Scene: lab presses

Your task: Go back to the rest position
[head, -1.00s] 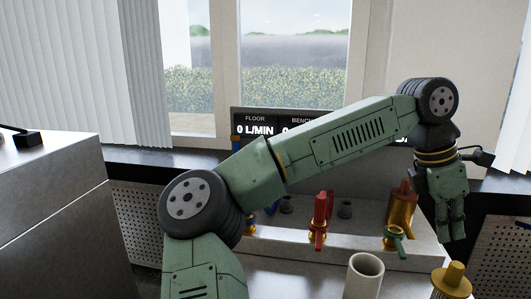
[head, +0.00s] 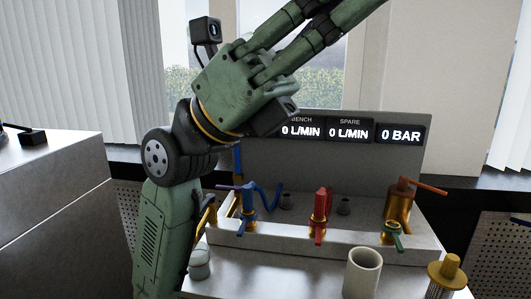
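My gripper (head: 318,22) is raised at the top of the head view, with the palm near the window. Its long green fingers stretch up and right, look straight and apart, and hold nothing that I can see. The fingertips run out of the frame at the top. My arm is folded upright at the left of the bench, and the gripper is well above the bench fittings and clear of them.
A readout panel (head: 375,160) stands behind.

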